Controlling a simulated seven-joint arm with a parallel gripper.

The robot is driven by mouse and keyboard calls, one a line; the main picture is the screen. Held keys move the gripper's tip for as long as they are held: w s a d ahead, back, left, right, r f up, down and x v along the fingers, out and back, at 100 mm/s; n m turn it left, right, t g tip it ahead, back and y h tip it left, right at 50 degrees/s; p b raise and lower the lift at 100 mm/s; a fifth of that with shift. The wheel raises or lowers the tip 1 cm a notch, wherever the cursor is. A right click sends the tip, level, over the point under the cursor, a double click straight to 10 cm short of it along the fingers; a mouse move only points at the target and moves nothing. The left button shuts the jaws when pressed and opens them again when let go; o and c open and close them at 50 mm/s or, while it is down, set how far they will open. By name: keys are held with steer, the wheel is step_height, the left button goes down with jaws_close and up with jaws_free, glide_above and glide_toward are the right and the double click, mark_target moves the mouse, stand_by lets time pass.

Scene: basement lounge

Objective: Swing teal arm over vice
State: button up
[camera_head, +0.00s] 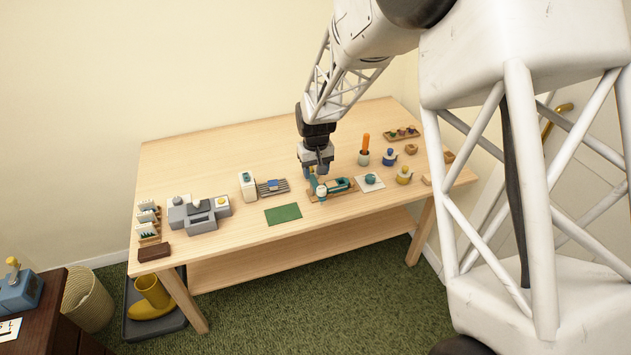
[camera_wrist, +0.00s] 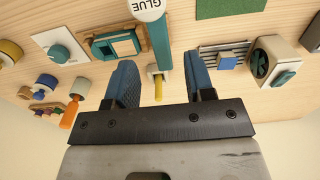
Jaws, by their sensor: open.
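The teal arm (camera_wrist: 161,45) is a straight bar with a white end marked GLUE (camera_wrist: 147,8) and a yellow peg (camera_wrist: 158,90) near its other end. In the wrist view it runs beside the vice (camera_wrist: 117,46), a teal body on a wooden base, and looks apart from its jaws. The vice also shows in the head view (camera_head: 341,187). My gripper (camera_wrist: 160,62) is open, its blue fingers on either side of the teal arm; I cannot tell whether either touches it. In the head view my gripper (camera_head: 317,172) hangs above the arm's end of the vice base.
A green mat (camera_head: 283,213) lies in front to the left. A slatted rack (camera_head: 273,187) and white box (camera_head: 247,185) stand left of the vice. A white card with a teal knob (camera_head: 370,182), a yellow pot (camera_head: 404,175) and an orange-handled tool (camera_head: 365,145) stand to the right.

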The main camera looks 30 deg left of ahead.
mark_target(316, 184)
steer(key=shift+f, duration=2.35)
steer(key=shift+c, duration=0.3)
jaws_close()
